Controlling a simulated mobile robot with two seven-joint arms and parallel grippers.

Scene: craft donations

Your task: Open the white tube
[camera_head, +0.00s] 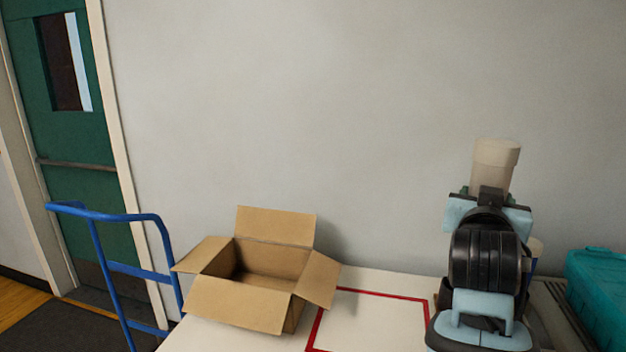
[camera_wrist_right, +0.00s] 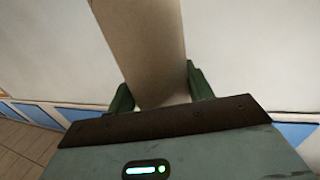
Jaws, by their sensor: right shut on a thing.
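The white tube (camera_head: 496,160) stands roughly upright above the table at the right of the head view. Its top part is wider, like a fitted cap. My right gripper (camera_head: 490,192) is shut on the tube's lower part, which my arm partly hides. In the right wrist view the tube (camera_wrist_right: 138,40) runs up from between the two green fingers of the gripper (camera_wrist_right: 158,88), and its upper end is out of frame. My left gripper is not in view.
An open, seemingly empty cardboard box (camera_head: 240,303) sits on the white table (camera_head: 370,322), left of a red outlined area (camera_head: 372,292). A teal container (camera_head: 597,290) is at the right. A blue trolley handle (camera_head: 105,215) stands left of the table.

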